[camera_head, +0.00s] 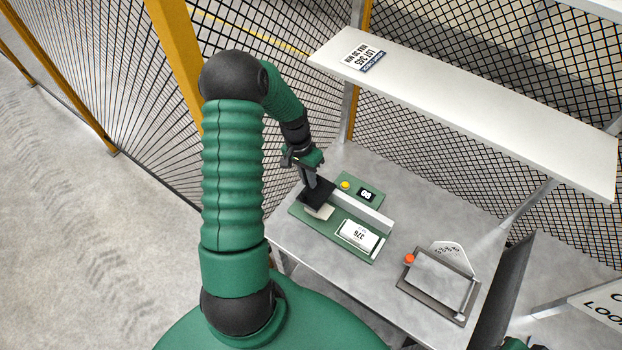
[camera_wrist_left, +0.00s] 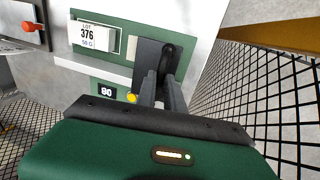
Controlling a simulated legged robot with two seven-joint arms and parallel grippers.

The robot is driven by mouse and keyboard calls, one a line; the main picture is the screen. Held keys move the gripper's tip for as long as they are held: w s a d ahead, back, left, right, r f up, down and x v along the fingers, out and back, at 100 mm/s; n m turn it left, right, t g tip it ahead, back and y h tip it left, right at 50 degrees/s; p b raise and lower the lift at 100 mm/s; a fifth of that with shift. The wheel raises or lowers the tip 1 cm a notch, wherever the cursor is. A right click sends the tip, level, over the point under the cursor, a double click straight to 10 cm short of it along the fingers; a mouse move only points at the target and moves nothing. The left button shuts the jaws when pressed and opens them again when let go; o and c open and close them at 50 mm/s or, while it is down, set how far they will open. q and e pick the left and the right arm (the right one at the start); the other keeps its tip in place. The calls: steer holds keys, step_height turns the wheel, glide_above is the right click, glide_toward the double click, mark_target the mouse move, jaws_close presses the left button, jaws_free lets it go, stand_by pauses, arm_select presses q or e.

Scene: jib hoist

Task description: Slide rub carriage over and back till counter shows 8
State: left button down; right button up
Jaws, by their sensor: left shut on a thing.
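The rub carriage (camera_head: 318,194) is a black block with an upright handle, at the left end of the pale rail (camera_head: 360,212) on a green base (camera_head: 303,217). It also shows in the wrist view (camera_wrist_left: 148,58). My left gripper (camera_head: 309,176) is shut on the carriage's handle; its fingers (camera_wrist_left: 170,88) reach it in the wrist view. The counter (camera_head: 367,194) is a small black display with digits 0 and 8. It looks like 08 in the head view and 80 in the wrist view (camera_wrist_left: 107,93). My right gripper is not in view.
A yellow button (camera_head: 345,185) sits beside the counter. A white card (camera_head: 359,237) marked 376 lies on the base. A grey frame with a red knob (camera_head: 409,259) stands right on the table. A white shelf (camera_head: 480,105) overhangs behind. Mesh fencing (camera_head: 130,60) encloses the place.

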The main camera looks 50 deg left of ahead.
arm_select(q)
steer(key=c, duration=1.5)
jaws_free()
steer(key=shift+w+a+r, duration=0.1)
steer(key=shift+a, duration=0.3)
steer(key=shift+o, duration=0.2)
steer(key=shift+a, duration=0.1)
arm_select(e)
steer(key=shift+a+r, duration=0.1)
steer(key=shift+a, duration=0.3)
